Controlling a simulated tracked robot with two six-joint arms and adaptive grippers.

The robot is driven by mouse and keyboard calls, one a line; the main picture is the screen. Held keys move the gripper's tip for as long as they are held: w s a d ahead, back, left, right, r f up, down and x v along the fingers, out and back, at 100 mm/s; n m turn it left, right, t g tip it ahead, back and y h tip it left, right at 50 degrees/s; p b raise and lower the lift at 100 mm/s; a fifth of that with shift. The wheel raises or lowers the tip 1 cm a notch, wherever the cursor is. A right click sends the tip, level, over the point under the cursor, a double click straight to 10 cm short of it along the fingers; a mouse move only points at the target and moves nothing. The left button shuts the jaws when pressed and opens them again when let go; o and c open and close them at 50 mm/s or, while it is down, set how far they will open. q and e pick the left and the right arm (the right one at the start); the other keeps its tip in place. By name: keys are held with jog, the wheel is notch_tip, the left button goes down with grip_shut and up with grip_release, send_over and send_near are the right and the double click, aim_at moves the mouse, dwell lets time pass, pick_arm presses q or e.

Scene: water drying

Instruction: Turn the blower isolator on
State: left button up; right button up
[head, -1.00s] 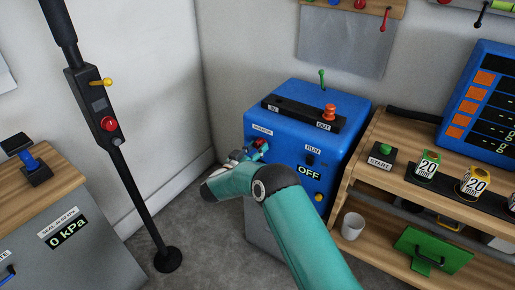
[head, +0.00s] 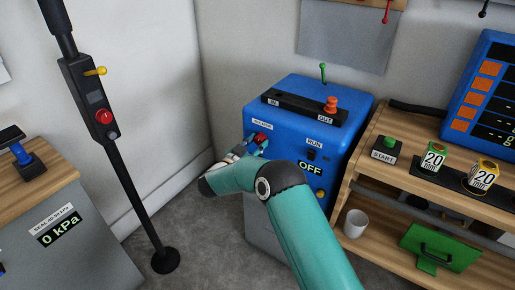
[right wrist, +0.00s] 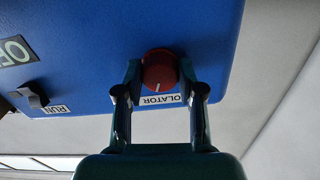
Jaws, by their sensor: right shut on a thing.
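The blue blower box (head: 300,92) stands in the middle of the head view, its display (head: 310,168) reading OFF. Its red round isolator knob (head: 261,137) is on the left of the front face, below the isolator label. The knob also shows in the right wrist view (right wrist: 160,66), where the picture is upside down and a white mark on the knob points toward the label. My right gripper (right wrist: 159,78) is shut on the knob, one finger on each side; in the head view its wrist partly hides it. My left gripper is not in view.
A RUN switch (head: 311,155) sits right of the knob. The box top carries a black IN/OUT strip with a red knob (head: 331,104) and a green lever (head: 323,73). A wooden shelf (head: 393,181) stands close on the right; a black pole (head: 133,183) stands left.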

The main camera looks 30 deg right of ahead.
jog(key=m+b, duration=1)
jog(key=b, duration=0.1)
jog(key=shift+w+a+f+m, duration=0.15)
jog(key=shift+a+f+m, duration=0.2)
jog(key=shift+f+m, duration=0.05)
jog(key=shift+r+m+b, duration=0.1)
jog(key=shift+m+b, duration=1.3)
jog(key=shift+b, duration=0.1)
jog(key=o, duration=1.1)
jog(key=shift+o, duration=0.2)
jog(key=shift+d+r, duration=0.1)
jog(key=shift+r, duration=0.15)
jog(key=v, duration=1.2)
jog(key=shift+f, duration=0.15)
